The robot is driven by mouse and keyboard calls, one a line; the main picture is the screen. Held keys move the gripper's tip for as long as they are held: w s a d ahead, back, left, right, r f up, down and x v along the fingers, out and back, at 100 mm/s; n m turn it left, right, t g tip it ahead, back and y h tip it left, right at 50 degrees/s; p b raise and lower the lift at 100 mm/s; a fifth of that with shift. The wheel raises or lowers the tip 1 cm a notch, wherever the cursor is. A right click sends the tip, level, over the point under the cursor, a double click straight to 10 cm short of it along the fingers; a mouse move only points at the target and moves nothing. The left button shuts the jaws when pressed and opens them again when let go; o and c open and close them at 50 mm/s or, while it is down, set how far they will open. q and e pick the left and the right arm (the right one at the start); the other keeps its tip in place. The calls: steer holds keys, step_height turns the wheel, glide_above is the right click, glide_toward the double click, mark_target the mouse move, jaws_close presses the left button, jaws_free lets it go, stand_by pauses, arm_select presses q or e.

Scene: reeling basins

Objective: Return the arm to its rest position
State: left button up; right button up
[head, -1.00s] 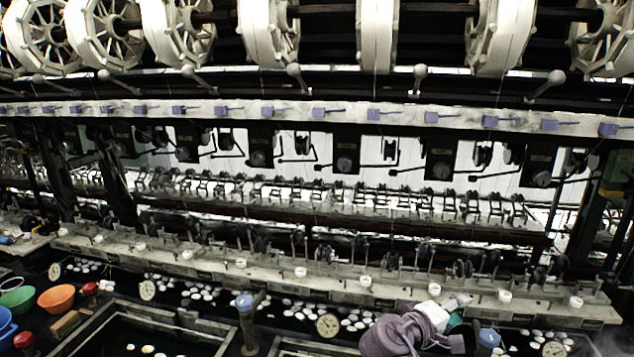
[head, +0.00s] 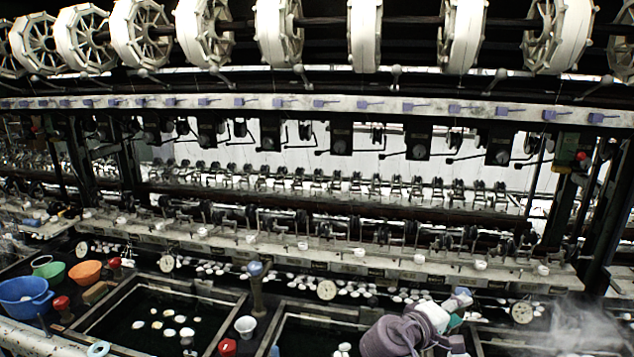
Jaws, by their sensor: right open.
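My right arm reaches in at the bottom edge, right of centre, in the head view. Its gripper (head: 459,307) is open, and I see nothing held in it. It shows in front of the dark basins, below the long pale ledge (head: 330,258) of the reeling machine. The fingertips are small here, and I cannot tell their exact height above the basins. My left gripper is not in view.
Basins (head: 160,320) with white cocoons (head: 168,333) lie along the front. A blue bowl (head: 25,298), an orange bowl (head: 86,272) and a green bowl (head: 48,271) stand at left. A white cup (head: 245,327) stands between basins. Steam (head: 585,325) rises at lower right.

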steer(key=s+a+f+m+g+y, duration=0.15)
steer(key=s+f+y, duration=0.55)
steer(key=s+f, duration=0.9)
steer(key=s+a+f+m+g+y, duration=0.1)
steer(key=s+a+g+y, duration=0.15)
steer(key=s, duration=0.75)
steer(key=s+a+f+m+g+y, duration=0.15)
steer(key=s+a+y, duration=0.25)
steer(key=s, duration=0.6)
step_height(320, 180, down, 33)
steer(key=s+b, duration=0.1)
steer(key=b, duration=0.5)
arm_select(q)
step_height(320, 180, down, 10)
steer(key=b, duration=0.4)
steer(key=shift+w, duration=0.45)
arm_select(e)
steer(key=s+d+f+n+g, duration=0.1)
steer(key=s+d+f, duration=0.1)
steer(key=s+f, duration=1.3)
step_height(320, 180, down, 5)
steer(key=shift+s+d+r, duration=0.2)
steer(key=shift+s+d, duration=0.1)
steer(key=shift+d, duration=0.1)
steer(key=shift+g, duration=0.25)
